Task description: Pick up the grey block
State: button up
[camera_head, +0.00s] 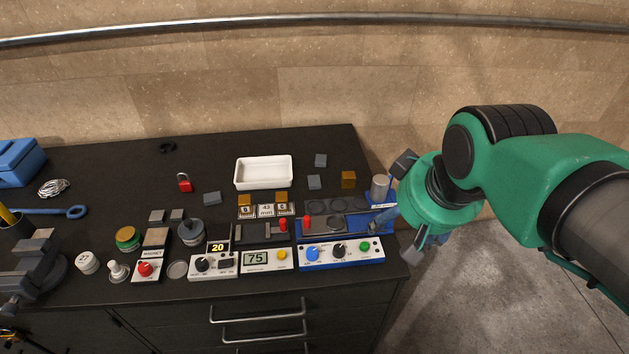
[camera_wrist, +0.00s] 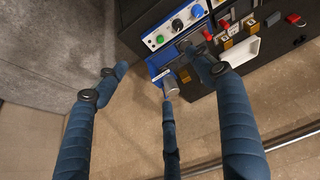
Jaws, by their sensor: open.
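My gripper (camera_head: 398,208) is at the bench's right edge, beside the blue press unit and right of all the blocks. Its blue fingers (camera_wrist: 160,76) are spread and empty in the wrist view.
The blue press unit (camera_head: 342,258) with a grey cylinder (camera_head: 380,187) stands close to my gripper. The white tray (camera_head: 264,185), an orange block (camera_head: 348,180) and a red padlock (camera_head: 184,182) are on the bench. A wall runs behind; open floor (camera_head: 440,310) lies right.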

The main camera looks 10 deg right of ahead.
jog(key=w+a+r+n+g+p, duration=0.1)
jog(key=w+r+n+p, duration=0.3)
jog(key=w, duration=0.8)
jog(key=n+g+p, duration=0.4)
jog(key=n+p, duration=0.7)
jog(key=n, duration=0.1)
send_over(314, 180)
notch_tip(314, 180, down, 20)
jog(key=shift+f, duration=0.25)
jog(key=shift+s+d+f, duration=0.15)
jog(key=shift+f+b, duration=0.35)
jog(key=shift+f, duration=3.8)
jog(key=shift+f, duration=0.15)
jog(key=shift+f, duration=2.45)
